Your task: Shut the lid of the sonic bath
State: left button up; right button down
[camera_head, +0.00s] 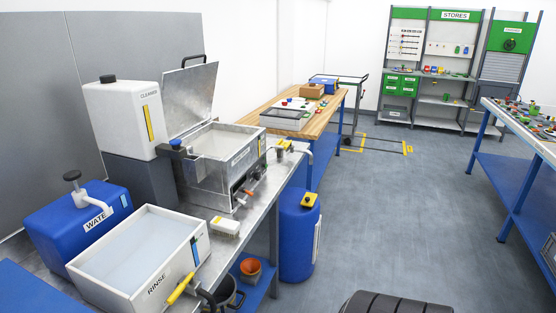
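The sonic bath (222,172) is a steel box on the metal bench at the left of the head view. Its lid (191,98) stands open, raised and leaning back behind the tank. A black handle (193,62) sits at the lid's top edge. The tank is open at the top and its pale interior shows. A label, a small dark panel and an orange-handled fitting are on the bath's front side. Neither of my grippers is in view.
The white cleaner container (124,122) stands left of the bath, close to the lid. A blue water container (65,232), the rinse tray (192,247) and a brush (225,227) are nearer. A blue drum (297,245) stands beside the bench. The floor (400,220) to the right is clear.

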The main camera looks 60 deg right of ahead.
aim_at(186, 93)
jog(key=z, duration=1.6)
jog(key=i+l+u, duration=0.1)
jog(key=u, duration=0.3)
jog(key=i+l+u, duration=0.1)
jog(key=u, duration=0.3)
jog(key=l+u, duration=0.2)
jog(key=u, duration=0.2)
jog(key=l+u, duration=0.2)
jog(key=u, duration=0.2)
jog(key=l+u, duration=0.2)
jog(key=l, duration=0.4)
jog(key=l+u, duration=0.15)
jog(key=l, duration=0.45)
jog(key=l+u, duration=0.2)
jog(key=l, duration=0.45)
jog(key=k+l+u, duration=0.15)
jog(key=l, duration=0.4)
jog(key=k+l+u, duration=0.2)
jog(key=l, duration=0.4)
jog(key=i, duration=0.1)
